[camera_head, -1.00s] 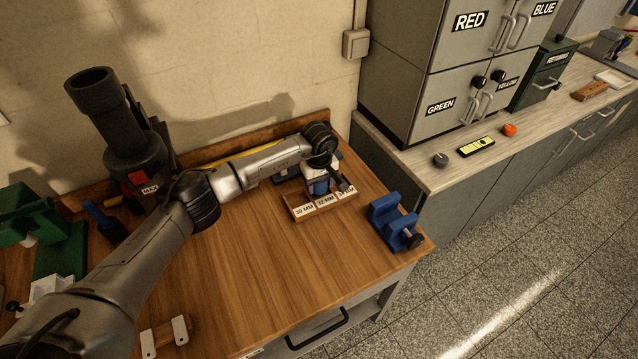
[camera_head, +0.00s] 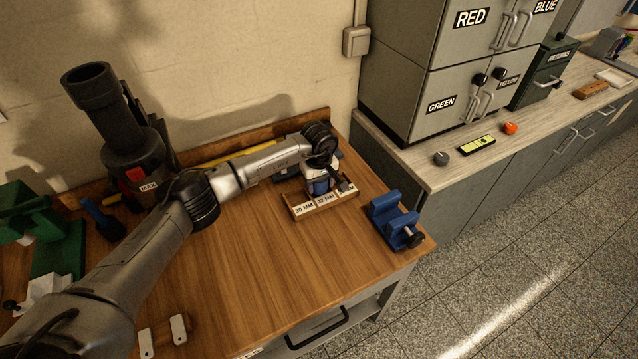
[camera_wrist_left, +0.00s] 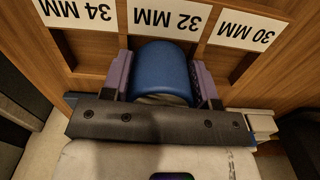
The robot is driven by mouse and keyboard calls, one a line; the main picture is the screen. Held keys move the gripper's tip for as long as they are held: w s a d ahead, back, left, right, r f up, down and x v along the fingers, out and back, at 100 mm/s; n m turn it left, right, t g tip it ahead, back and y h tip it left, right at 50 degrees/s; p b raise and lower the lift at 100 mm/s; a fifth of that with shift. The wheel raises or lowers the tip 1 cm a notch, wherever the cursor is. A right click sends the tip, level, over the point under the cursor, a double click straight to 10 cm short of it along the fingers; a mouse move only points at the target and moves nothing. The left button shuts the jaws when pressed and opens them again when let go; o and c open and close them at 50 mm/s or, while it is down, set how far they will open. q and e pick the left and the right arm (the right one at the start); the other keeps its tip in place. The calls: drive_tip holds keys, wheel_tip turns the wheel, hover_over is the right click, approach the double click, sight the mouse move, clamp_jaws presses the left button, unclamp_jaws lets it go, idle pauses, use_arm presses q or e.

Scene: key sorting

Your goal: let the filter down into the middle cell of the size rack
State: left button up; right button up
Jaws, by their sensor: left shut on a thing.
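The size rack (camera_head: 297,213) is a low wooden rack on the workbench, with white labels reading 30 MM, 32 MM and 34 MM. The labels show upside down in the left wrist view. The filter (camera_wrist_left: 163,70) is a blue cylinder. My left gripper (camera_wrist_left: 162,82) is shut on it, one purple finger on each side. The filter is in line with the 32 MM label, at the middle cell. In the head view my left gripper (camera_head: 319,184) points down over the rack. The filter's lower end is hidden, so its depth in the cell cannot be told. My right gripper is not in view.
A blue vise-like block (camera_head: 396,220) stands right of the rack near the bench edge. A dark machine labelled MAX (camera_head: 130,150) stands at the back left, with a green stand (camera_head: 58,240) beside it. The bench front is mostly clear.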

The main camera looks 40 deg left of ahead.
use_arm(q)
drive_tip(key=shift+r, duration=0.35)
drive_tip(key=shift+a+b, duration=0.1)
drive_tip(key=shift+b, duration=0.55)
idle(1.8)
drive_tip(key=shift+f, duration=0.3)
drive_tip(key=shift+r, duration=0.3)
idle(0.7)
idle(0.4)
drive_tip(key=shift+b, duration=0.6)
idle(0.8)
drive_tip(key=shift+w+a+f+b, duration=0.1)
drive_tip(key=shift+f+b, duration=0.5)
drive_tip(key=shift+f, duration=0.15)
drive_tip(key=shift+r, duration=0.15)
idle(0.4)
